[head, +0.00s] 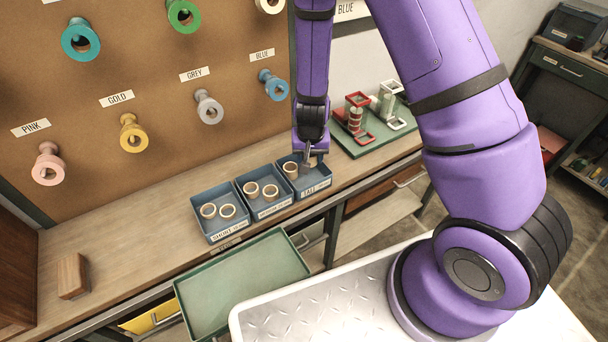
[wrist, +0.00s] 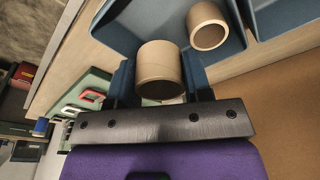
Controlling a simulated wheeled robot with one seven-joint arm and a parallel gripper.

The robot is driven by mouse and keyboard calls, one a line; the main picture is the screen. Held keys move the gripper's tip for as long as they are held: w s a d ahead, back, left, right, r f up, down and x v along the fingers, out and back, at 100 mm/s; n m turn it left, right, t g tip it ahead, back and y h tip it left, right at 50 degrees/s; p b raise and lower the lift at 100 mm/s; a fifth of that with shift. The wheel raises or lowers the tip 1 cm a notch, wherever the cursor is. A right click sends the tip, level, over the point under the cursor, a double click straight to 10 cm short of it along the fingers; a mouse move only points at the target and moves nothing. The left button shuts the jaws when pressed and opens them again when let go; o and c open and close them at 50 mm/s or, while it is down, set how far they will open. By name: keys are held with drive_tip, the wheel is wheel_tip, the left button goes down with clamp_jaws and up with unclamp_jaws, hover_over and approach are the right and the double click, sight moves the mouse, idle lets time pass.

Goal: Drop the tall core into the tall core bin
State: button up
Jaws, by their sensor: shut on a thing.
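My gripper (head: 311,160) is shut on the tall core (wrist: 160,62), a tan cardboard tube, at the right bin of the row. In the wrist view the core sits between the two fingers of my gripper (wrist: 160,80). In the head view the arm hides much of it. The blue-grey tall core bin (head: 318,187) is labelled TALL on its front. Another tan core (head: 290,169) stands inside it at the left and also shows in the wrist view (wrist: 207,26). I cannot tell how far the held core is above the bin floor.
The medium bin (head: 270,209) and the short bin (head: 217,236) stand to the left, each holding two cores. A green tray (head: 245,285) lies in front. A green mat with red and white holders (head: 365,142) is at the right. Pegboard spools hang behind.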

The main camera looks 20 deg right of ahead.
drive_tip(key=shift+f, duration=1.4)
drive_tip(key=o, duration=0.9)
drive_tip(key=shift+o, duration=0.2)
drive_tip(key=shift+d, duration=0.1)
wheel_tip(320, 180, up, 11)
drive_tip(key=s+a, duration=0.1)
drive_tip(key=shift+s+f, duration=0.15)
drive_tip(key=shift+s, duration=0.1)
